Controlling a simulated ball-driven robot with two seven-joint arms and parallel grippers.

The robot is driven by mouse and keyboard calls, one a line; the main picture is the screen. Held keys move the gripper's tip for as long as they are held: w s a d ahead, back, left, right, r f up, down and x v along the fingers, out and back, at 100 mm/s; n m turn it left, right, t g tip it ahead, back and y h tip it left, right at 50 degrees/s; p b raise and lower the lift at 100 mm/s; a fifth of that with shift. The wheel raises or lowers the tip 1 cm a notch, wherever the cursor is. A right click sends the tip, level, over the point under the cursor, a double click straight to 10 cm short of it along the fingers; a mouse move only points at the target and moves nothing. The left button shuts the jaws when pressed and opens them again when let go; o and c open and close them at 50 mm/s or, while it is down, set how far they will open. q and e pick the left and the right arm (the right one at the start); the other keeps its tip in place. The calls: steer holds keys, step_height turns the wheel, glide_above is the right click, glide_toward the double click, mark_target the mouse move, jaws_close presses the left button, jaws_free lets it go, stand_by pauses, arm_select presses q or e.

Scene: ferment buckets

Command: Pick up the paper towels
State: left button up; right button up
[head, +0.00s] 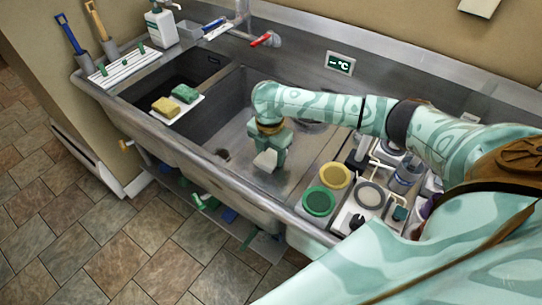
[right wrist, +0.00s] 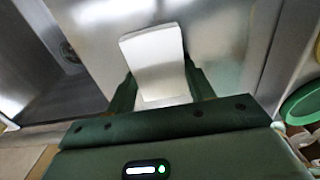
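The paper towels are a small white folded stack (head: 266,159), seen at the tip of my right gripper (head: 270,146) over the sink basin. In the right wrist view the white stack (right wrist: 152,52) fills the space between the two dark green fingers of the right gripper (right wrist: 160,80). The fingers lie against its two sides, so the gripper appears shut on it. The gripper points down; the exact gap between the stack and the metal below is hard to judge. My left gripper is not in view.
The steel sink (head: 228,112) has a front rim (head: 190,150) near the gripper. A yellow sponge (head: 165,106) and a green sponge (head: 185,94) sit to the left. Green (head: 319,201) and yellow (head: 335,176) round lids stand right. A red-handled faucet (head: 262,40) is behind.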

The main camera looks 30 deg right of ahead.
mark_target(271, 156)
steer(key=shift+r, duration=0.6)
steer(key=r+p, duration=0.2)
steer(key=r, duration=0.1)
steer(key=shift+s, duration=0.2)
steer(key=s+r+p, duration=0.4)
steer(key=s+r, duration=0.5)
steer(key=s, duration=0.4)
steer(key=shift+s+d+p, duration=0.35)
steer(key=shift+d+p, duration=0.05)
steer(key=shift+d, duration=0.05)
